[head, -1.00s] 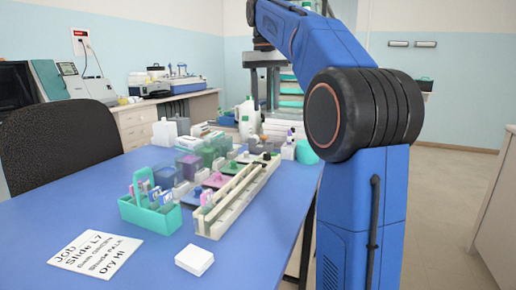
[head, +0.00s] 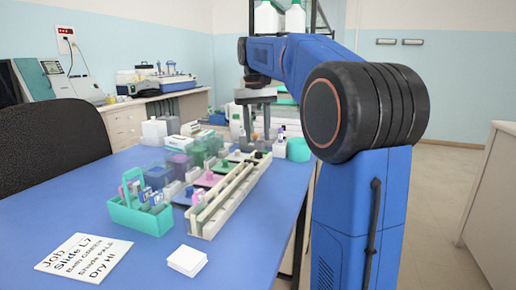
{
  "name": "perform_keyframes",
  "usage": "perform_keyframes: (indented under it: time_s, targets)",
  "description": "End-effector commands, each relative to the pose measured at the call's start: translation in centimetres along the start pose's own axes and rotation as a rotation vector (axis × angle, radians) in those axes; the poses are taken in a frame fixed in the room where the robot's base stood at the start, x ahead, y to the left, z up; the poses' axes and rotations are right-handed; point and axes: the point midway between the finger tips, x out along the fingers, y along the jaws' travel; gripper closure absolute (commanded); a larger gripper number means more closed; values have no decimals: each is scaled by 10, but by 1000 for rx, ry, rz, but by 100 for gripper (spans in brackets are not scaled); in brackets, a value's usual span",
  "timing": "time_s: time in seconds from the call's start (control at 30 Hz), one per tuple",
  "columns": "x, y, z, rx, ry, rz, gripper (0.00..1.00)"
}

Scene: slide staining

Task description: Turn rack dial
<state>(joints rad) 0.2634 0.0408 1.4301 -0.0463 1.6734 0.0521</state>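A long cream rack (head: 211,226) runs away from me along the right side of the blue table. Small dark knobs (head: 257,155) show near its far end; I cannot tell which one is the dial or how it is set. My gripper (head: 257,126) points down beyond the rack's far end, above the table's far part. Its two grey fingers look apart with nothing between them, though they are small here. Whether it touches anything is not clear.
A teal slide carrier (head: 131,218) stands left of the rack's near end, with colored staining jars (head: 180,166) behind it. A job card (head: 84,257) and a white pad (head: 187,260) lie in front. A teal round container (head: 299,150) stands at the far right edge.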

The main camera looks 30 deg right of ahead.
Motion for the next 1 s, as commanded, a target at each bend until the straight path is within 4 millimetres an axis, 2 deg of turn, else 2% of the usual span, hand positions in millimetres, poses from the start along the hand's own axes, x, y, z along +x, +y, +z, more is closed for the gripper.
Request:
perform_keyframes:
  time_s: [0.1,0.3,0.5,0.77,0.93,1.0]
  targets:
    - [21,0,0,0,-3,0,60]
    - [44,0,0,0,-2,0,60]
    - [53,0,0,0,0,0,60]
    - [53,0,0,0,0,0,60]
    - [53,0,0,0,0,0,100]
    - [53,0,0,0,0,0,100]
